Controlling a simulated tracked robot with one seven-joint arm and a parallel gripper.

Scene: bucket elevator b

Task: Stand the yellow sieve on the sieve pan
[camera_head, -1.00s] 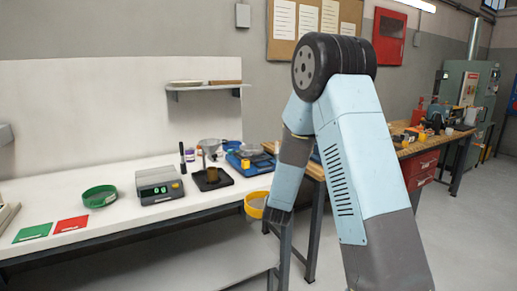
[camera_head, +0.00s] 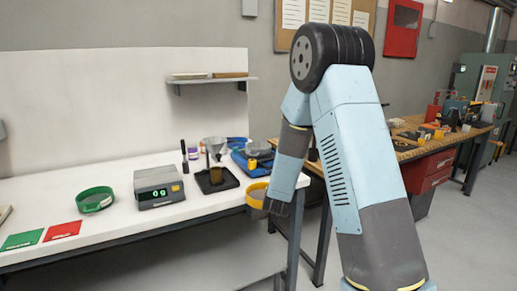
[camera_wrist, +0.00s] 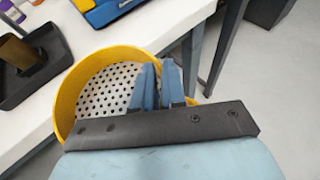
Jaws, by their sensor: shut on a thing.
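The yellow sieve (camera_head: 256,196) is in my gripper, at the front right edge of the white bench. In the wrist view the sieve (camera_wrist: 66,100) shows its yellow wall and a perforated pale floor. My gripper (camera_wrist: 160,80) is shut on the sieve's wall, with its blue fingers over the near right side; it also shows in the head view (camera_head: 276,204). The sieve appears level with or just off the bench edge, and I cannot tell if it touches. I cannot make out a sieve pan for certain. A green round ring (camera_head: 95,200) lies on the bench at the left.
A scale (camera_head: 160,187) stands mid-bench. A black tray (camera_head: 216,182) with a brown cylinder, a funnel (camera_head: 215,145) and a blue device (camera_head: 252,160) stand right of it. Green (camera_head: 22,240) and red (camera_head: 62,231) cards lie front left. Bare bench lies between ring and cards.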

